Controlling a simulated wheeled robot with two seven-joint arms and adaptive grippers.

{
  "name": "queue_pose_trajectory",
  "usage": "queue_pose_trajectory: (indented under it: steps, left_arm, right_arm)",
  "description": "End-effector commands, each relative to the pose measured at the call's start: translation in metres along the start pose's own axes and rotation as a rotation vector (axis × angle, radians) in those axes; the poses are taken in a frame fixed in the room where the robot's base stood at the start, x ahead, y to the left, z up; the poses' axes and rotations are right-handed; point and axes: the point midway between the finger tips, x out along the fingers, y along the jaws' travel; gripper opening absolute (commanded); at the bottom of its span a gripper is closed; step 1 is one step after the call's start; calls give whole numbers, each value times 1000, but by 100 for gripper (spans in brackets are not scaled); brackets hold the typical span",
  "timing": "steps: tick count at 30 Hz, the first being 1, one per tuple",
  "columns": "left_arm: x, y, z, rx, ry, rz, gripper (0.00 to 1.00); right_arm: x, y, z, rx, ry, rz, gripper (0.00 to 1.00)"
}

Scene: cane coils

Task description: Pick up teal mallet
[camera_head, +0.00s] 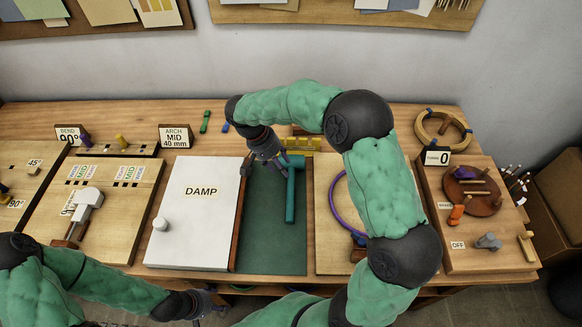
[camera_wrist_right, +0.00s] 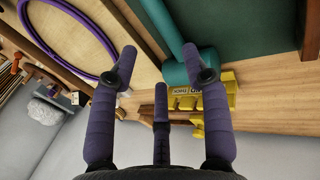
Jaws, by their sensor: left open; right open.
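The teal mallet (camera_head: 291,196) lies on the dark green mat (camera_head: 270,250), its head toward the back and its handle pointing to the front. In the right wrist view, the mallet's head (camera_wrist_right: 184,70) shows near the fingertip on the right side of the picture. My right gripper (camera_head: 266,158) is open and empty, at the back of the mat just left of the mallet's head. I cannot tell whether a finger touches it. My left gripper (camera_head: 207,302) is open by the table's front edge, away from the mallet and partly hard to make out.
The white DAMP board (camera_head: 195,225) lies left of the mat. A pale board with a purple ring (camera_head: 337,205) is on the right, partly hidden by my right arm. Yellow blocks (camera_head: 303,144) stand behind the mallet; they also show in the right wrist view (camera_wrist_right: 220,100).

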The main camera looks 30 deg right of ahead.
Motion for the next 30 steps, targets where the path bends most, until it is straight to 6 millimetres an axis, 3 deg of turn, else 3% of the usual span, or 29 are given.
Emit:
queue_pose_trajectory:
  steps: [6, 14, 22, 30]
  left_arm:
    - [8, -3, 0, 0, 0, 0, 60]
    - [12, -4, -1, 0, 0, 0, 60]
    - [22, -8, -1, 0, 1, 0, 60]
    - [22, -8, -1, 0, 0, 0, 60]
  right_arm:
    - [35, 0, 0, 0, -2, 1, 48]
    - [52, -1, 2, -1, -1, 1, 48]
    - [88, -4, 6, 0, -2, 0, 48]
    - [94, -3, 5, 0, 1, 0, 48]
